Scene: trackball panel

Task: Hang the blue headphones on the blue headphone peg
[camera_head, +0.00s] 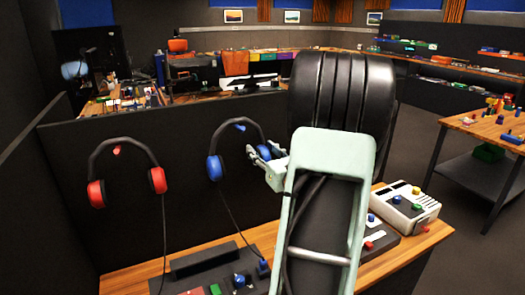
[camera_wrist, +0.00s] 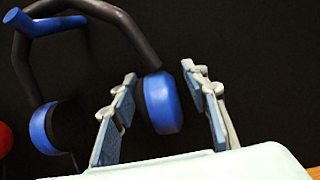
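The blue headphones (camera_head: 214,167) are at the dark panel with their black band arched over the blue peg (camera_head: 240,127). I cannot tell whether the band rests on the peg. In the wrist view the peg (camera_wrist: 48,23) pokes out at the upper left, beneath the band. My gripper (camera_head: 268,158) is at the right ear cup, which it partly hides in the head view. In the wrist view my gripper (camera_wrist: 162,112) is open, its fingers either side of the blue right cup (camera_wrist: 163,103), with dark gaps showing on both sides.
Red headphones (camera_head: 97,193) hang on a red peg (camera_head: 117,151) to the left. A wooden desk (camera_head: 125,281) below carries a dark panel with coloured buttons. A light button box (camera_head: 405,208) stands at the right. A cord (camera_head: 228,207) hangs from the blue headphones.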

